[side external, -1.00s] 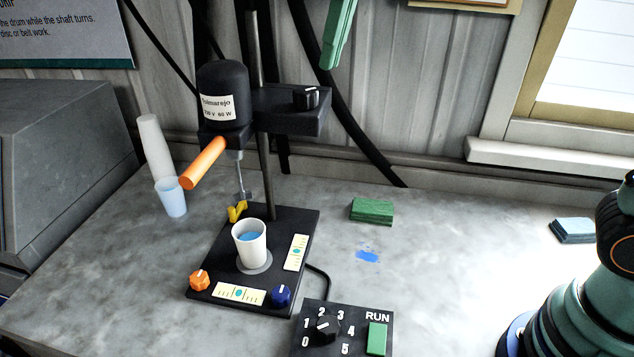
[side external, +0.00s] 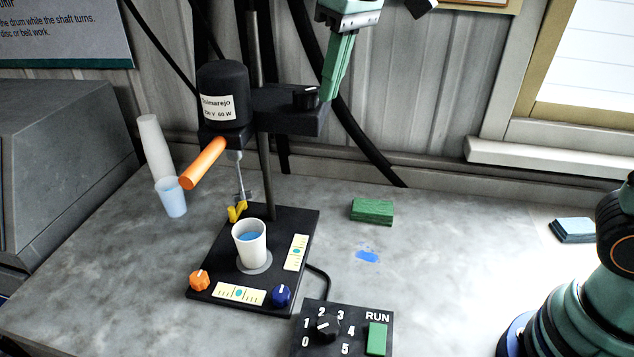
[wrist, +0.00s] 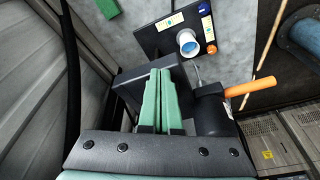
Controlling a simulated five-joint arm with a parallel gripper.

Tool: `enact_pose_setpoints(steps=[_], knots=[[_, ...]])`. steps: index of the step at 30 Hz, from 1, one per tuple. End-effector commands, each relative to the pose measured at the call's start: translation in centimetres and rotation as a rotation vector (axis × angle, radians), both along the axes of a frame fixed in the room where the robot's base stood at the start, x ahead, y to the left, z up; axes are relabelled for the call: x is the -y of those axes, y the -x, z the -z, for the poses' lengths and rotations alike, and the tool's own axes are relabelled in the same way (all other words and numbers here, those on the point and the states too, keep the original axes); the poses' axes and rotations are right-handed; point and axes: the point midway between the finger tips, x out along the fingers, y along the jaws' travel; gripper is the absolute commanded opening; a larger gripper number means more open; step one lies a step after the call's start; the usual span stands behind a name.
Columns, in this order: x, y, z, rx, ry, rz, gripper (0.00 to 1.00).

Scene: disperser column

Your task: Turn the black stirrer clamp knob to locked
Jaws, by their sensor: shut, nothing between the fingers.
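The black stirrer clamp knob (side external: 305,97) sits on top of the black clamp block (side external: 282,112) on the stand's column, with a light mark on its top. My green gripper (side external: 328,98) is shut and empty, pointing down with its tips right beside the knob at the block's right end. I cannot tell whether the tips touch the knob. In the wrist view the shut fingers (wrist: 163,72) lie over the block (wrist: 140,80), and the knob is hidden behind them. The black stirrer motor (side external: 222,95) with its orange handle (side external: 203,163) hangs left of the block.
A white cup (side external: 249,243) with blue liquid stands on the black base plate (side external: 300,225) below the stirrer. A speed control box (side external: 345,330) is in front. Green pads (side external: 372,210) lie right of the stand. Black cables hang behind the block.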

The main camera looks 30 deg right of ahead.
Motion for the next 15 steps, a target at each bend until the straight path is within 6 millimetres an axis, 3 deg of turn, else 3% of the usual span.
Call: enact_pose_setpoints(steps=[15], knots=[[-0.37, -0.43, 0.0, -0.001, -0.001, 0.0, 0.0]])
